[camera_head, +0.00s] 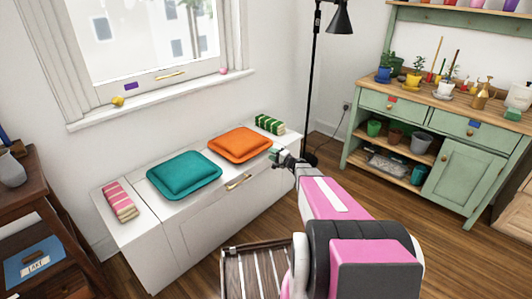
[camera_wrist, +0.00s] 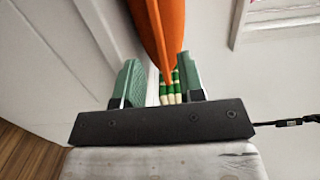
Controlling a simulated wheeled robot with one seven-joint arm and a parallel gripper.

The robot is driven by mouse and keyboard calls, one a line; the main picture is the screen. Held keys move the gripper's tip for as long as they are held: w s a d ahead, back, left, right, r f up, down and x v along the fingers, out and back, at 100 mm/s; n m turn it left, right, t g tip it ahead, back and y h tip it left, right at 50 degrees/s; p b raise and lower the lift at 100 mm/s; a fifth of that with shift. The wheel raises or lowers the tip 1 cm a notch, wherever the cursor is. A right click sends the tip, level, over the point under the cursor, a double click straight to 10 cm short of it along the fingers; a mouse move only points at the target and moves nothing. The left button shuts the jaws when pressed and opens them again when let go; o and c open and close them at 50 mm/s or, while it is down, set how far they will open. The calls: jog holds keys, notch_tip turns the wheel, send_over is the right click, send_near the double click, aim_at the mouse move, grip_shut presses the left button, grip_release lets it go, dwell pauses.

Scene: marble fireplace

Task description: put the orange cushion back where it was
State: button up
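The orange cushion (camera_head: 240,144) lies on the right half of a white bench (camera_head: 145,237), right of a teal cushion (camera_head: 184,175). My gripper (camera_head: 275,154) is at the right edge of the orange cushion, above the bench's front right. In the wrist view my gripper's green fingers (camera_wrist: 159,68) are spread apart. The orange cushion (camera_wrist: 160,28) shows edge-on, reaching into view between the fingers, with a gap on the left finger's side. Whether it touches a finger is hard to tell.
A green-striped folded cloth (camera_head: 269,125) lies behind my gripper at the bench's right end. A pink-striped cloth (camera_head: 119,200) lies at its left end. A black floor lamp (camera_head: 313,90) and a green cabinet (camera_head: 430,140) stand to the right. A slatted wooden thing (camera_head: 265,272) is in front.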

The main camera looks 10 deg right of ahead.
jog(key=v, duration=0.5)
jog(key=s+a+r+n+g+h, duration=0.1)
jog(key=s+a+n+g, duration=0.4)
jog(key=s, duration=0.3)
jog(key=s+a+r+n+g+h, duration=0.1)
jog(key=s+a+n+g+h, duration=0.1)
jog(key=s+a+g, duration=0.5)
jog(key=s+d+r+n+h, duration=0.1)
jog(key=s+h, duration=0.3)
jog(key=s, duration=0.3)
jog(key=s+d+r+n+g+h, duration=0.1)
jog(key=s+d+r+h, duration=0.1)
jog(key=s+h, duration=0.2)
jog(key=shift+s+r+n+g+h, duration=0.3)
jog(key=shift+s+n+h, duration=0.1)
jog(key=shift+s, duration=1.35)
